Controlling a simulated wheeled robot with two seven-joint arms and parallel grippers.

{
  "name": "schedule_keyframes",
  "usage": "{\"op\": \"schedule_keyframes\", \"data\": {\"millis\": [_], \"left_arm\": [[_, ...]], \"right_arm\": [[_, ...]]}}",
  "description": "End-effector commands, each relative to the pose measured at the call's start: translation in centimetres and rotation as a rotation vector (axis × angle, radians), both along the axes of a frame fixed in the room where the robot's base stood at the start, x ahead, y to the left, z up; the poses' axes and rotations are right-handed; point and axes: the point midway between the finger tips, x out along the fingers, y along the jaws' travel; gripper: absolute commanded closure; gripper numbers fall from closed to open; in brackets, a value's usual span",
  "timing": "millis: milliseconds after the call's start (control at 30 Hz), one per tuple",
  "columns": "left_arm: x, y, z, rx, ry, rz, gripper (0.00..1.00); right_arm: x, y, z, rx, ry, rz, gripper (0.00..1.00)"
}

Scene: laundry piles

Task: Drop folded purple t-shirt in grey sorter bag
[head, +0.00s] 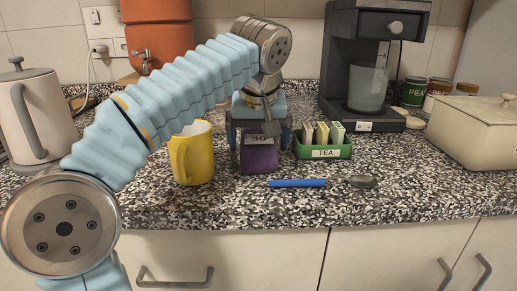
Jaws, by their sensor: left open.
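No purple t-shirt and no grey sorter bag show; the head view shows a kitchen counter. A small purple box-like thing (259,160), with a partly hidden label at its top, stands on the speckled counter (340,205). My left arm reaches in from the left, and my left gripper (259,138) points down at the purple thing. Its fingers are apart, one to each side of the thing's upper part. I cannot tell whether they touch it. The gripper and wrist hide part of its top. My right gripper is not in view.
A yellow mug (192,160) stands close left of the purple thing. A green TEA box (322,148) is close right, and a blue-handled spoon (305,183) lies in front. A kettle (35,120), coffee maker (375,60) and cream pot (475,130) stand around. The front right counter is clear.

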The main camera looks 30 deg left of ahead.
Motion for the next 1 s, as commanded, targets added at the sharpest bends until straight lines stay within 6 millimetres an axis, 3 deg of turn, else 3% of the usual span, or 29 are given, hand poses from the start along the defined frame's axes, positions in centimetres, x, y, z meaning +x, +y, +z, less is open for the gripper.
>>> {"op": "schedule_keyframes", "data": {"millis": [267, 633, 1000], "left_arm": [[0.18, 0.11, -0.46, -0.001, 0.0, 0.0, 0.0], [0.18, 0.1, -0.42, 0.0, -0.001, 0.0, 0.53], [0.27, 0.25, 0.09, 0.0, -0.001, 0.0, 0.54]], "right_arm": [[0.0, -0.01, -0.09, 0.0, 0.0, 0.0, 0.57], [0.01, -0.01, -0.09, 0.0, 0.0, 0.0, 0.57], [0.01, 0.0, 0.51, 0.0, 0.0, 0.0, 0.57]]}}
